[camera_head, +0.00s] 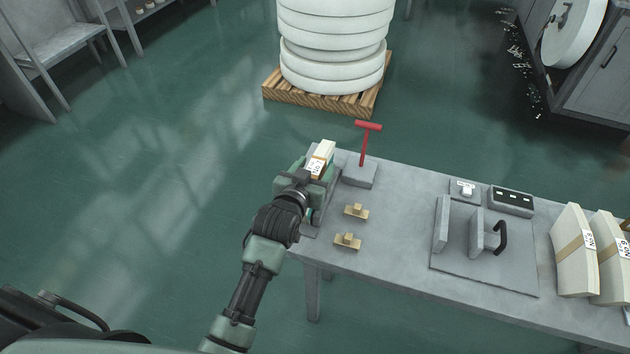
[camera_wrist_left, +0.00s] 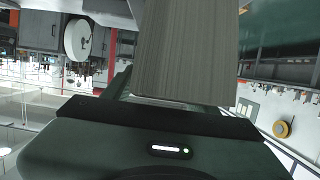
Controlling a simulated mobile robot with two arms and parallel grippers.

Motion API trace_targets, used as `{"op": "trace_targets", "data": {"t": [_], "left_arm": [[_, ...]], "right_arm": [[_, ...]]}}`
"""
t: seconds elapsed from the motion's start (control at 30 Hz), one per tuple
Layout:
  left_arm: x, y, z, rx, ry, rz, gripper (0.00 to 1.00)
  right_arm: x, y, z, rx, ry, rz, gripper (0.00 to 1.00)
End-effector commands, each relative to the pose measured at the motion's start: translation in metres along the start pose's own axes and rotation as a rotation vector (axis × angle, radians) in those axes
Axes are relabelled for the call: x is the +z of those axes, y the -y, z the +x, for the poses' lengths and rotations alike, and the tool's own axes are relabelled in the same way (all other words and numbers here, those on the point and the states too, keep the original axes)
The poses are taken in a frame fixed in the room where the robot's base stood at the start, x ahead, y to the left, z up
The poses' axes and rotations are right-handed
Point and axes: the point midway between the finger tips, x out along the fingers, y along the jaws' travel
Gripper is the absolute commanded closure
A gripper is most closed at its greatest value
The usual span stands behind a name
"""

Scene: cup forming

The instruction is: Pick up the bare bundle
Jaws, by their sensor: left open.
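A small cream bundle (camera_head: 324,150) stands at the left end of the grey table, at my left gripper. A white label and an orange-brown strip show on its near side. My left gripper (camera_head: 316,180) is open at the bundle, and its body hides the lower part. In the left wrist view a finely lined grey-brown block (camera_wrist_left: 186,50), likely this bundle's edge, rises just beyond the gripper's dark front edge. I cannot tell whether the fingers touch it. Two larger cream bundles with tan bands and labels, a left one (camera_head: 572,268) and a right one (camera_head: 608,275), stand at the table's right end. My right gripper is not in view.
A red T-handled post (camera_head: 364,143) on a grey block stands just right of the small bundle. Two small wooden pieces (camera_head: 352,222) lie nearer on the table (camera_head: 400,230). A grey fixture with a black handle (camera_head: 500,238) sits farther right. White rolls on a pallet (camera_head: 330,102) stand behind.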

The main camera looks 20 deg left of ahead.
Motion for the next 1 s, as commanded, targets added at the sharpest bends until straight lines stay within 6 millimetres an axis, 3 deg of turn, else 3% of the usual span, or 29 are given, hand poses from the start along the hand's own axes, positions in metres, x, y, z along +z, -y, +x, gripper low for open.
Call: {"op": "trace_targets", "data": {"t": [0.1, 0.3, 1.0], "left_arm": [[0.0001, -0.0001, -0.0003, 0.0, 0.0, 0.0, 0.45], [0.0001, -0.0002, -0.0005, 0.0, 0.0, 0.0, 1.0], [0.0004, -0.0004, -0.0006, 0.0, 0.001, -0.001, 1.0]], "right_arm": [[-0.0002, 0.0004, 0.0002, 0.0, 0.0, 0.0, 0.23], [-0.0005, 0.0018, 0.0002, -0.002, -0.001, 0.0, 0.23], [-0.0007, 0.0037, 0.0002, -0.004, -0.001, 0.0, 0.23]]}}
